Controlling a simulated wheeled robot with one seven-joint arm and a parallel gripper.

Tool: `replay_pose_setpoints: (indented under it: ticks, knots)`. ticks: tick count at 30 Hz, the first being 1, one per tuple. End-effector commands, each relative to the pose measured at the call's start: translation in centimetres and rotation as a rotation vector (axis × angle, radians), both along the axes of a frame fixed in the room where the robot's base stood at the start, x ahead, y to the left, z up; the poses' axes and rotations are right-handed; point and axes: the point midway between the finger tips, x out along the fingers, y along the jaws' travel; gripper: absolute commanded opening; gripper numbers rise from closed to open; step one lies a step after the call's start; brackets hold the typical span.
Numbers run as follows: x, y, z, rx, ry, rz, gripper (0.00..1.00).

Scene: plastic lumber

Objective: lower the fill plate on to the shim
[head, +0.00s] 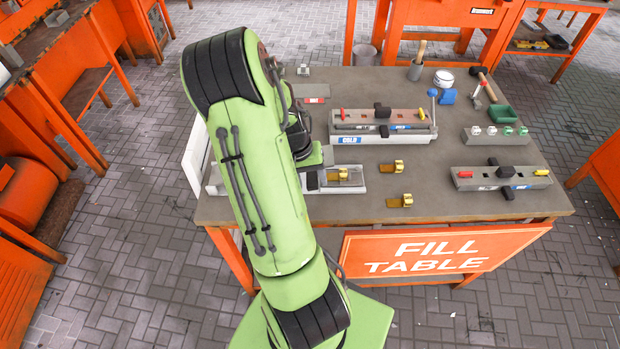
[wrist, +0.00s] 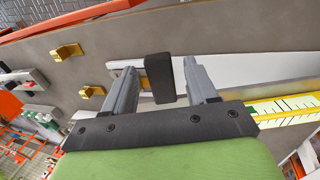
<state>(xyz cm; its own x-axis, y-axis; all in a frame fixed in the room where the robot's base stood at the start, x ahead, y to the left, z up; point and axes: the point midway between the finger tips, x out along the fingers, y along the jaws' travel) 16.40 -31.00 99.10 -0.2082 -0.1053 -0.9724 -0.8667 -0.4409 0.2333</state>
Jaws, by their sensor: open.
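My gripper (wrist: 162,88) is open, its two grey fingers on either side of a black block (wrist: 160,78) with gaps showing. The block stands over a long pale strip (wrist: 238,66), which I take to be the fill plate or its bed; I cannot tell which. In the head view the dark block (head: 312,181) shows beside my arm on the pale strip (head: 352,188) at the table's front left. My arm hides the strip's middle. I cannot make out the shim or whether the plate touches it.
Brass clips (head: 399,201) lie in front. A long grey fixture (head: 384,137) with a black knob stands behind, and another (head: 500,178) at the right. A yellow scale (wrist: 286,108) lies near the gripper.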

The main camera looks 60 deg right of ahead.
Motion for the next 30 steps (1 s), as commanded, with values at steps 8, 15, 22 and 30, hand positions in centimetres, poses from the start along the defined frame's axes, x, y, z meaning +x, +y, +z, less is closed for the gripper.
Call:
replay_pose_setpoints:
  ticks: [8, 15, 22, 30]
  knots:
    - [0.0, 0.0, -0.1, 0.000, 0.000, 0.000, 0.53]
    - [0.0, 0.0, -0.1, 0.000, 0.000, 0.000, 0.16]
    - [0.0, 0.0, -0.1, -0.001, 0.000, 0.001, 0.00]
    - [-0.6, -0.3, -2.3, 0.026, -0.047, -0.006, 0.00]
